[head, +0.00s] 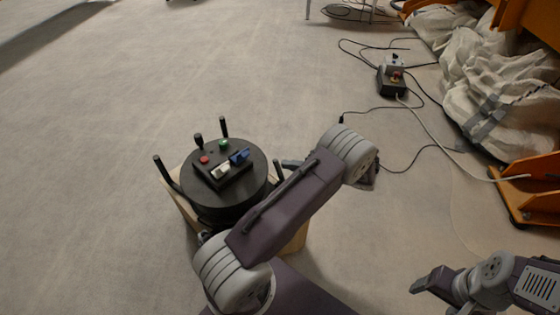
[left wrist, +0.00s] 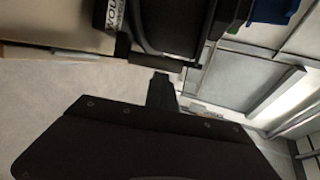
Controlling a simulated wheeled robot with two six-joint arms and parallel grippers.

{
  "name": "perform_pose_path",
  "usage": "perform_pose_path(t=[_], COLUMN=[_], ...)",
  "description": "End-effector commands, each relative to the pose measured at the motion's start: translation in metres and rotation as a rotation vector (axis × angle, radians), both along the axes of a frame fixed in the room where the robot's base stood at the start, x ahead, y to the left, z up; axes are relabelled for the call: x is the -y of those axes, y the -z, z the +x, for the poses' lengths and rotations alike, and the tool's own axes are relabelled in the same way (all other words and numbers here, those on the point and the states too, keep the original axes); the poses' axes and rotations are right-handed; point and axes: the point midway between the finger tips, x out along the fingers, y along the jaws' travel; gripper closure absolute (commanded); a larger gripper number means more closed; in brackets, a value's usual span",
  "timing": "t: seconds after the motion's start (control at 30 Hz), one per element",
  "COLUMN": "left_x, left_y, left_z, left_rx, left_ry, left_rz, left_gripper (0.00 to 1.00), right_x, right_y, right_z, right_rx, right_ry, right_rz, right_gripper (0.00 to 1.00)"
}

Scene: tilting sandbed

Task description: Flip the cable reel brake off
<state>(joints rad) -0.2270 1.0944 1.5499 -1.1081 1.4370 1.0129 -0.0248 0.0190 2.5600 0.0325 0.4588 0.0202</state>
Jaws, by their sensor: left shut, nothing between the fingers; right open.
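The cable reel is a black drum (head: 225,195) with upright black posts. On its top sits a black panel (head: 223,175) with a red button (head: 204,160), a green button (head: 224,144), a white switch (head: 221,171) and a blue lever (head: 240,156). I cannot tell which part is the brake. My left gripper (head: 290,164) is to the right of the drum, mostly hidden behind my forearm; its tip points toward the reel. In the left wrist view its fingers (left wrist: 160,90) are shut and empty, below a dark part and a blue part (left wrist: 272,10). My right gripper (head: 430,282) is open and empty, far from the reel.
The reel stands on a wooden box (head: 292,241). A black control box (head: 391,82) with cables lies on the floor at the upper right. White sacks (head: 490,85) and an orange frame (head: 530,185) stand at the right. The floor left of the reel is clear.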

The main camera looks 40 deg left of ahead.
Motion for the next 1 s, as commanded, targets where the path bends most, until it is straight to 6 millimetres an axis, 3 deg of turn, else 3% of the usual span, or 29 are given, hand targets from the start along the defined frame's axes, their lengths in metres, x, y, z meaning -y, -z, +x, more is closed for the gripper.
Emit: perform_pose_path(t=[0.43, 0.8, 1.0], left_x=[-0.001, -0.001, 0.000], left_y=[0.000, -0.017, -0.016], left_z=[-0.002, -0.002, -0.001], left_rx=[-0.005, -0.004, -0.002], left_ry=[-0.007, -0.006, -0.003], left_rz=[0.001, 0.002, 0.001], left_gripper=[1.00, 1.00, 1.00], right_x=[0.000, 0.000, 0.000], right_y=[0.000, -0.015, -0.014], right_z=[0.000, 0.000, 0.000], right_rx=[0.000, 0.000, 0.000], right_ry=[0.000, 0.000, 0.000], right_rz=[0.000, 0.000, 0.000], right_gripper=[0.29, 0.29, 0.29])
